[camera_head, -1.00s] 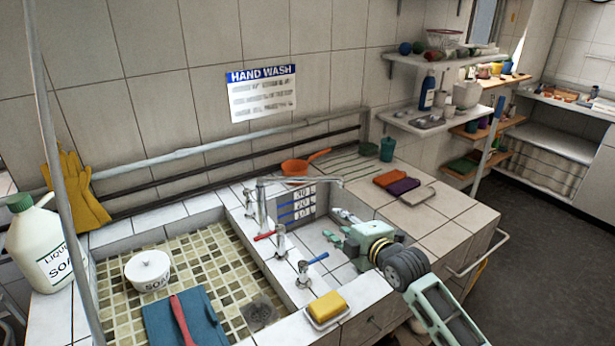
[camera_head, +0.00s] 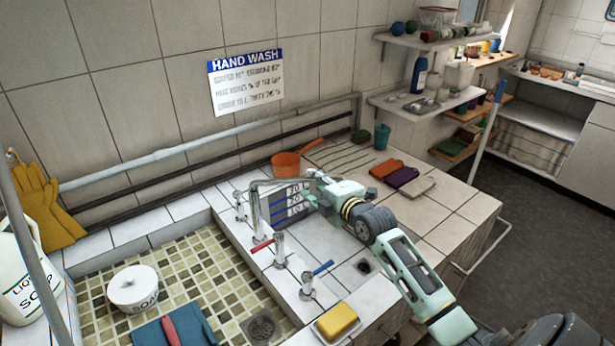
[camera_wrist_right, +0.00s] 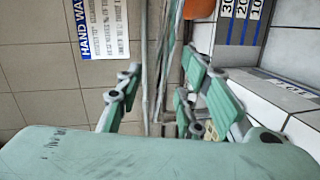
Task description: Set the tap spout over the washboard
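My right gripper (camera_head: 316,188) is at the spout's free end. In the right wrist view its fingers (camera_wrist_right: 160,95) are spread, with thin grey pipes visible between them; I cannot tell if they touch the spout. A blue flat piece (camera_head: 178,326) with a red handle lies in the left tiled basin, cut off by the lower edge; I cannot tell if it is the washboard. My left gripper is not in view.
A white soap pot (camera_head: 133,288) sits in the left basin. An orange pan (camera_head: 288,164) and folded cloths (camera_head: 402,177) lie behind and right.

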